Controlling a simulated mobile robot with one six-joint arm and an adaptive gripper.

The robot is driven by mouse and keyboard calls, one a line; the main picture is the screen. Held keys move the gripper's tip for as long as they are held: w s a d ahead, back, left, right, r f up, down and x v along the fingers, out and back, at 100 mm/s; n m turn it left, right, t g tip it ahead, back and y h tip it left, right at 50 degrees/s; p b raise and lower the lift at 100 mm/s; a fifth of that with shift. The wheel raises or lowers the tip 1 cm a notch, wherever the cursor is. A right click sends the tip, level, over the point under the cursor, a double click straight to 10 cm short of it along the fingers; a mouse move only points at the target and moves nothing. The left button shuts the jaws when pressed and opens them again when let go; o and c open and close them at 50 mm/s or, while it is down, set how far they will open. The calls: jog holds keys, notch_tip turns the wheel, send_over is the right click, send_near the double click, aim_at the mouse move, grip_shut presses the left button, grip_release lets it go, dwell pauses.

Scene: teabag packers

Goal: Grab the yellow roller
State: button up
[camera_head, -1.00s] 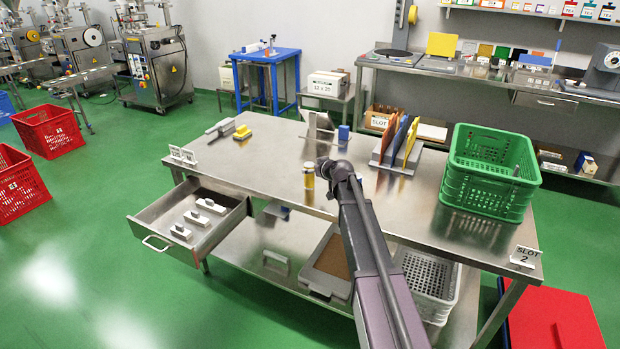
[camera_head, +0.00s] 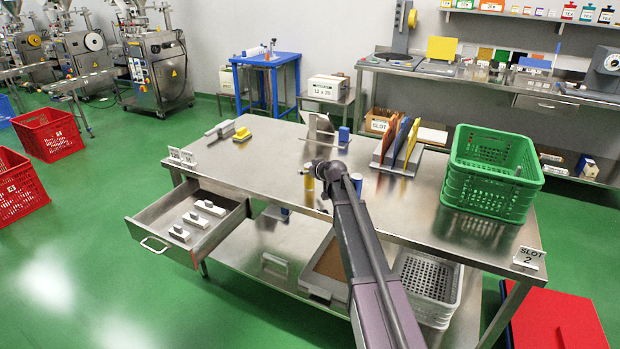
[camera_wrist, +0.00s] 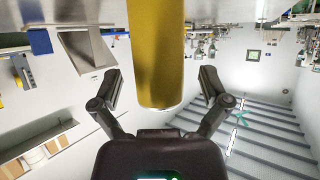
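The yellow roller (camera_head: 309,186) is a small upright cylinder with a pale top, standing on the metal table (camera_head: 250,165). My dark arm end is right beside it in the head view and hides part of that area. In the wrist view the yellow roller (camera_wrist: 157,55) is large and close, between the two fingers of my gripper (camera_wrist: 160,88). The fingers are spread, with a visible gap on each side of the roller. Its upper part is cut off by the frame edge.
A green crate (camera_head: 492,190) stands on the table's right end. A slotted rack with upright boards (camera_head: 398,145) is behind my arm. A yellow block (camera_head: 242,134) lies at the back left. An open drawer (camera_head: 150,225) sticks out at the front left.

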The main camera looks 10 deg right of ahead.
grip_shut()
jog(key=shift+r, duration=0.2)
notch_tip(320, 180, up, 2)
jog(key=p, duration=0.2)
jog(key=shift+r+p, duration=0.15)
jog(key=shift+p, duration=0.2)
jog(key=shift+s+d+r+p, duration=0.15)
jog(key=shift+s+r+p, duration=0.3)
jog(key=shift+r+p, duration=0.15)
jog(key=s+d, duration=0.3)
jog(key=s, duration=0.4)
jog(key=s+d+r+p, duration=0.1)
jog(key=s+d, duration=0.2)
jog(key=s, duration=0.3)
jog(key=shift+s, duration=0.4)
